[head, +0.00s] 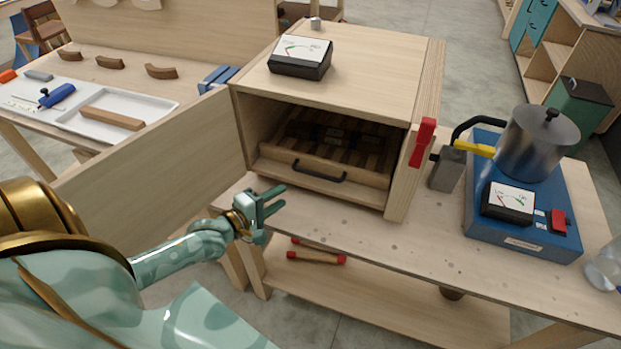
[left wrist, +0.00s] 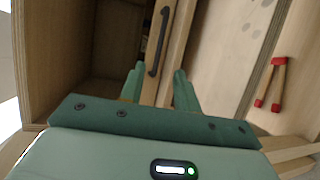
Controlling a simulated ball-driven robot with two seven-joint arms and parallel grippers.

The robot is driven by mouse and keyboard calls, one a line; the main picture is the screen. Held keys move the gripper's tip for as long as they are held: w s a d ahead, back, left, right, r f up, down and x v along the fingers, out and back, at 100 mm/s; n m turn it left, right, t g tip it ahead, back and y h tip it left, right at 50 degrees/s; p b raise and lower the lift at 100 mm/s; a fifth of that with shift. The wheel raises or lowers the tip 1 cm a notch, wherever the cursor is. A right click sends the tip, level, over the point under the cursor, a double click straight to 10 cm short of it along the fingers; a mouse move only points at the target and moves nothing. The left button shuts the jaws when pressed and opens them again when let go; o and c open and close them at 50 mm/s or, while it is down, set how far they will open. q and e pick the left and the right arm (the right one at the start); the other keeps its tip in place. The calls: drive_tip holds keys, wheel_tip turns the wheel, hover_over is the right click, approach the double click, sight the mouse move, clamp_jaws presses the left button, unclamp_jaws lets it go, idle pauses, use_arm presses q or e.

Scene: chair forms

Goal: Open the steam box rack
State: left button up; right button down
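The steam box (head: 340,62) is a wooden box with an open front on the bench. Its slatted rack (head: 335,140) sits inside, with a wooden front board (head: 270,150) and a black bar handle (head: 320,173). My left gripper (head: 276,201) is open and empty, in front of the box and left of and below the handle, apart from it. In the left wrist view the handle (left wrist: 158,40) lies ahead of the two separated green fingertips (left wrist: 159,78). My right gripper is not in view.
A red lever (head: 423,143) is on the box's right side. A steel pot (head: 537,140) stands on a blue unit (head: 525,235) at right. The bench top (head: 380,228) in front of the box is clear. Red-tipped sticks (head: 318,257) lie on the lower shelf.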

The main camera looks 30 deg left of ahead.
sight(315, 176)
use_arm(q)
drive_tip(key=b+x, duration=0.3)
drive_tip(key=x, duration=0.8)
drive_tip(key=shift+w+f, duration=0.15)
drive_tip(key=shift+f, duration=0.05)
drive_tip(key=shift+w+d, duration=0.1)
drive_tip(key=shift+w, duration=0.45)
drive_tip(key=shift+s, duration=0.1)
clamp_jaws()
